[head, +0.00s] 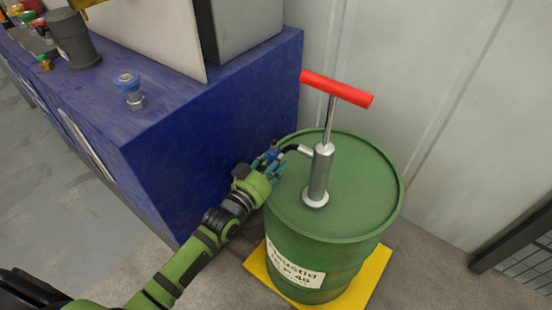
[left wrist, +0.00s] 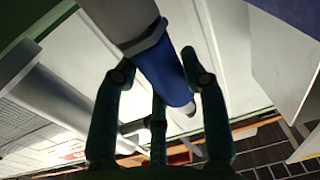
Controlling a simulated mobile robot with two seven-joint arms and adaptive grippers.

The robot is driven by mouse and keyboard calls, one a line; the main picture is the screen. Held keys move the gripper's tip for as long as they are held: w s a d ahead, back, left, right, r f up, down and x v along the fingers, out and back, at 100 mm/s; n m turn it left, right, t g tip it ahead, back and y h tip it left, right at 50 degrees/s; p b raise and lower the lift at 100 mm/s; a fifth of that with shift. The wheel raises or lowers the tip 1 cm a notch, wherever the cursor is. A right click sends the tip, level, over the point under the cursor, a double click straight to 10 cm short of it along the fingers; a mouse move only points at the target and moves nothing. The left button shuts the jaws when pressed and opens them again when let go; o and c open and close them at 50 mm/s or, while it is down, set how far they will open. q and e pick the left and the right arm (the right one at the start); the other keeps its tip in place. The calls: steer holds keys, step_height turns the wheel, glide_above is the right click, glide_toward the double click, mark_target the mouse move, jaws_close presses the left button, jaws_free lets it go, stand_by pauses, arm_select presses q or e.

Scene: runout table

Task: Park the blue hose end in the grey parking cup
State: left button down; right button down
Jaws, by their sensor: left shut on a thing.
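My left gripper (head: 270,163) is at the left edge of the green drum, beside the blue bench's side. It is shut on the blue hose end (left wrist: 172,75). In the left wrist view, the blue sleeve sits between the fingers, with a grey part above it and a pale tip below. In the head view, the fingers mostly hide it, close to the pump's short dark spout (head: 292,148). A dark grey cup-shaped vessel (head: 75,45) stands upright on the bench at the far left, well away from the gripper. My right gripper is not in view.
The green drum (head: 370,190) stands on a yellow base (head: 375,280) and carries a silver pump (head: 319,175) with a red T-handle (head: 337,88). A blue-topped metal fitting (head: 129,89) stands on the blue bench (head: 190,100). A white panel (head: 150,28) rises behind it.

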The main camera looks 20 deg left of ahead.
arm_select(q)
steer(key=c, duration=0.6)
jaws_free()
steer(key=shift+s, duration=0.15)
steer(key=v, duration=1.1)
steer(key=shift+s, duration=0.4)
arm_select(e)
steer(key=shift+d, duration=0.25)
arm_select(q)
steer(key=s+a+f+n+g+y+p, duration=0.1)
steer(key=s+a+f+g+y+p, duration=0.2)
steer(key=f, duration=0.8)
steer(key=s+a+f+g+y+p, duration=0.1)
steer(key=s+f+g+p, duration=0.3)
steer(key=f, duration=0.7)
steer(key=s+f+g+p, duration=0.2)
steer(key=s+f+g, duration=0.2)
steer(key=s, duration=1)
steer(key=s+f+g+y+p, duration=0.1)
steer(key=s+f+g+p, duration=0.1)
steer(key=s+f+g, duration=0.3)
steer(key=s+f, duration=0.4)
steer(key=s, duration=0.5)
steer(key=shift+s+d+p, duration=0.35)
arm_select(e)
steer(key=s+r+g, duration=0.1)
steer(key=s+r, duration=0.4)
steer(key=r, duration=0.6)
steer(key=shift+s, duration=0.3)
